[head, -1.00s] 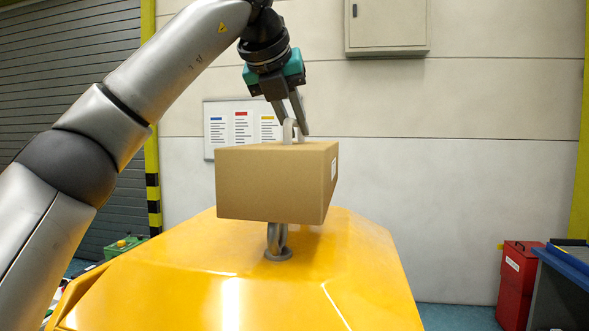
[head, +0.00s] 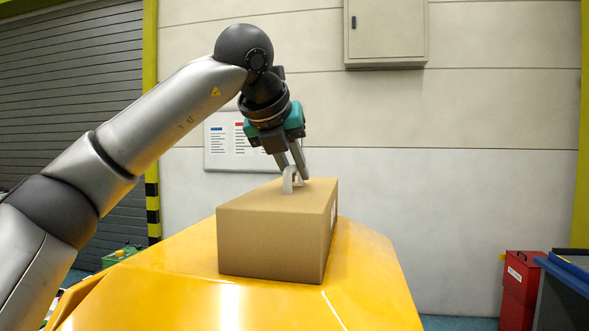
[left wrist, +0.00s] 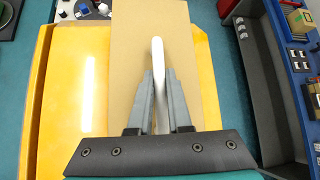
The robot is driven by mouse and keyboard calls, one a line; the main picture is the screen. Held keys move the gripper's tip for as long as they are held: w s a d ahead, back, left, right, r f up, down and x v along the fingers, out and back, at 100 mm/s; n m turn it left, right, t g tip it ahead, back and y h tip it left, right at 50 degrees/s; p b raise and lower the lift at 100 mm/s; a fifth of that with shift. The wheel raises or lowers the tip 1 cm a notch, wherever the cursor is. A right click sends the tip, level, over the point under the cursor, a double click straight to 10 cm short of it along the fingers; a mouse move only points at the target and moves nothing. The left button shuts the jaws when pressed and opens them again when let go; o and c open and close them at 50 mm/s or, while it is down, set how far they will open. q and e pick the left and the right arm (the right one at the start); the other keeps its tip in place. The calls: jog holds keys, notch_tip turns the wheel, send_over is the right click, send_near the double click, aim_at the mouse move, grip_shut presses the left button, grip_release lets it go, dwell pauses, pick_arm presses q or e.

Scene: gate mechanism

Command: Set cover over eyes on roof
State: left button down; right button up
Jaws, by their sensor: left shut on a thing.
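The cover is a brown cardboard-coloured box (head: 270,238) with a pale loop handle on top. In the head view it sits low at the yellow roof (head: 180,275), and I cannot tell whether its bottom edge touches all round. The eyes on the roof are hidden behind or under the cover. My left gripper (head: 293,178) comes from above and is shut on the handle (head: 288,180). In the left wrist view the fingers (left wrist: 160,90) sit either side of the white handle, above the brown cover top (left wrist: 128,60). My right gripper is not in view.
A red bin (head: 520,285) and a blue-topped bench (head: 568,275) stand at the right. A wall cabinet (head: 386,30) and a notice board (head: 222,145) are on the back wall. A green item (head: 120,255) is at the left. The roof around the cover is clear.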

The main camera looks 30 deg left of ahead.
pick_arm(q)
jog(key=c, duration=0.8)
grip_release()
jog(key=shift+f, duration=0.1)
jog(key=shift+c, duration=0.2)
jog(key=shift+r, duration=0.35)
jog(key=v, duration=1.1)
jog(key=shift+s+r+b, duration=0.2)
jog(key=shift+s+b, duration=0.15)
jog(key=shift+b, duration=0.05)
jog(key=shift+d, duration=0.1)
